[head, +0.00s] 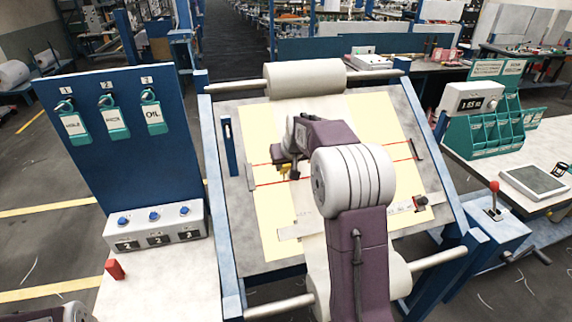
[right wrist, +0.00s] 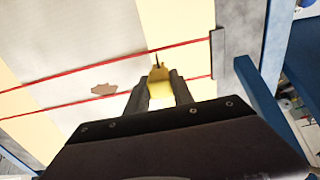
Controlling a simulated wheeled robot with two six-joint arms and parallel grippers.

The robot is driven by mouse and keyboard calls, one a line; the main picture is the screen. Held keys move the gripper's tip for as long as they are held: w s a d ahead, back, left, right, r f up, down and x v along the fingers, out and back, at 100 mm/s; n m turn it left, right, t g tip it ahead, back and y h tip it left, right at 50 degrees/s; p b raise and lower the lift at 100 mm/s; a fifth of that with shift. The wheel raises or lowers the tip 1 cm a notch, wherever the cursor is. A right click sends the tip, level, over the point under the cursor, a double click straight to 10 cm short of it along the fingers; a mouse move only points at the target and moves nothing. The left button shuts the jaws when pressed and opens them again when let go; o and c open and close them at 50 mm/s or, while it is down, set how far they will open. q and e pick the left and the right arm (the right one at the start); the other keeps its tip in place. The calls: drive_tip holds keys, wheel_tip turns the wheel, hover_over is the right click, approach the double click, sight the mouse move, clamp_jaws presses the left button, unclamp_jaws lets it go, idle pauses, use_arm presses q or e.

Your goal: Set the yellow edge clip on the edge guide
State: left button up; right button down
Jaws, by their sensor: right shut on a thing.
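The yellow edge clip (right wrist: 158,75) is between the fingers of my right gripper (right wrist: 160,95), which is shut on it. In the head view the clip is a small yellow spot (head: 284,169) below my right gripper (head: 291,168), over the left part of the sloped board. A narrow grey bar (head: 250,177), which may be the edge guide, stands where the red lines end on the left; the right wrist view also shows it (right wrist: 217,55). The clip is apart from this bar in the picture. My left gripper is not in view.
Two red lines cross the pale web on the board (head: 260,220). A brownish patch (right wrist: 103,89) lies between them. A blue bar (head: 229,147) stands left of the grey bar. A white roll (head: 306,78) lies at the top. My right arm hides the board's middle.

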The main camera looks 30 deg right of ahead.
drive_tip(key=shift+w+f, duration=0.1)
drive_tip(key=shift+f, duration=0.05)
drive_tip(key=c, duration=1)
unclamp_jaws()
drive_tip(key=b+v, duration=0.1)
drive_tip(key=v, duration=0.8)
